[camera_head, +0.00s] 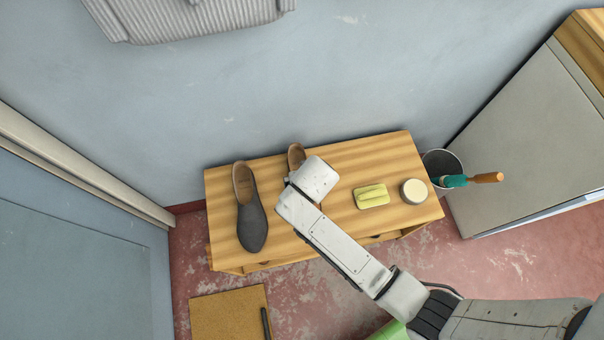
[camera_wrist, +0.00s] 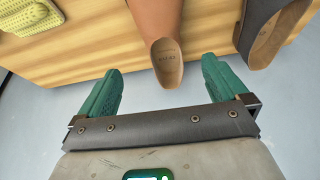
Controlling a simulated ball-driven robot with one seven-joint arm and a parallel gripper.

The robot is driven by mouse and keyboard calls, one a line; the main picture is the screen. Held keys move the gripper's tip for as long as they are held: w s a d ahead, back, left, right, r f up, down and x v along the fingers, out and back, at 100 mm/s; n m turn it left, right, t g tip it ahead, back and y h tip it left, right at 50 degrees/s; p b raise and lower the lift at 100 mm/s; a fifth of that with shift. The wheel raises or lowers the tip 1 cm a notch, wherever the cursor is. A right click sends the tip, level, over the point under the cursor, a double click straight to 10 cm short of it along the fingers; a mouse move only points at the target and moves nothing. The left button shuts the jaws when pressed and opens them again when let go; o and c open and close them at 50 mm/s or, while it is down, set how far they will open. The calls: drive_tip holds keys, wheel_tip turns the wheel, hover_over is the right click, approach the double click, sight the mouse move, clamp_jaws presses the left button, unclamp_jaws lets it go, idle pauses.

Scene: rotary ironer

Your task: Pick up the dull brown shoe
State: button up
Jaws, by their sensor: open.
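The brown shoe (camera_head: 296,155) is on the wooden bench, mostly hidden behind my arm in the head view; only its heel end shows. In the wrist view the brown shoe (camera_wrist: 156,18) points its tan-lined heel opening toward my gripper. My gripper (camera_wrist: 162,72) is open, with one teal finger to each side of the heel in the picture. I see no contact, and the height gap cannot be told. The gripper's fingers are hidden in the head view. A dark grey shoe (camera_head: 251,215) lies to the left on the bench; it also shows in the wrist view (camera_wrist: 268,28).
The wooden bench (camera_head: 225,180) stands against the wall. To the right on it are a yellow sponge-like block (camera_head: 371,196) and a round tin (camera_head: 413,191). A bucket (camera_head: 440,161) holding a wood-handled tool stands beside it. A brown mat (camera_head: 228,314) lies on the floor.

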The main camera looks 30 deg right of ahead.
drive_tip(key=b+x, duration=0.1)
drive_tip(key=x, duration=0.5)
drive_tip(key=shift+w+a+r, duration=0.1)
drive_tip(key=shift+w+a, duration=0.05)
drive_tip(key=shift+w, duration=0.05)
drive_tip(key=shift+s+b+x, duration=0.15)
drive_tip(key=shift+b+x, duration=0.3)
drive_tip(key=shift+x, duration=0.8)
drive_tip(key=shift+s+b+x, duration=0.15)
drive_tip(key=shift+b+x, duration=0.25)
drive_tip(key=shift+x, duration=0.9)
drive_tip(key=shift+a, duration=0.1)
drive_tip(key=shift+c, duration=0.2)
drive_tip(key=c, duration=1.4)
